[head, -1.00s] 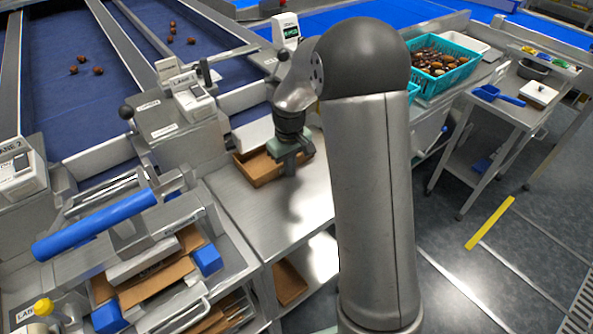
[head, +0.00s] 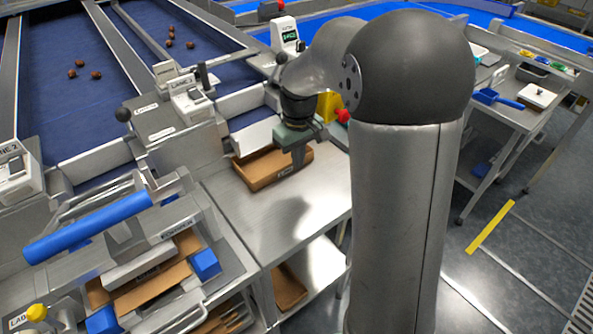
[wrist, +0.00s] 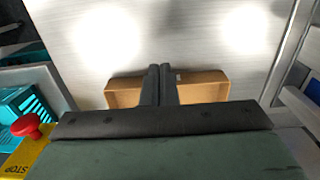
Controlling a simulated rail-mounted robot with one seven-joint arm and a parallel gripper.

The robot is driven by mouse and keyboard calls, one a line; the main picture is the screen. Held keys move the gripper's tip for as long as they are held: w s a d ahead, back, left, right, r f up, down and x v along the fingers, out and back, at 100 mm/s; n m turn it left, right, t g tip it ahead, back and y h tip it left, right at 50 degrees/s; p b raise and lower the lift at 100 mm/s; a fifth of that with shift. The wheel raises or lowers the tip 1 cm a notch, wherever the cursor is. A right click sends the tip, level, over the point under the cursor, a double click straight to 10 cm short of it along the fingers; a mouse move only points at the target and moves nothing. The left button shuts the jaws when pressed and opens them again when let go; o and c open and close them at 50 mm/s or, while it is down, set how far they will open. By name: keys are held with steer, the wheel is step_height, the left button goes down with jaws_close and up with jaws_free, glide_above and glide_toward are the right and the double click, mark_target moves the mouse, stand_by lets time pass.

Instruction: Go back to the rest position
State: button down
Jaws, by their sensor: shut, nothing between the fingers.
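My arm's large grey link covers much of the head view right of centre.
A red stop button (wrist: 26,126) on a yellow box stands beside the gripper. A turquoise crate (wrist: 22,105) is at the wrist view's left. A bench scale (head: 285,36) stands behind. The steel benchtop (head: 290,215) is bare in front of the tray.

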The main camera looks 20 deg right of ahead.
steer(key=shift+r, duration=1.4)
steer(key=s+a+f+m, duration=0.1)
steer(key=s+m, duration=0.1)
steer(key=s, duration=1)
steer(key=s+a+f+m, duration=0.1)
steer(key=s+a, duration=0.1)
steer(key=s, duration=1)
steer(key=shift+a+m, duration=0.3)
steer(key=shift+m, duration=0.1)
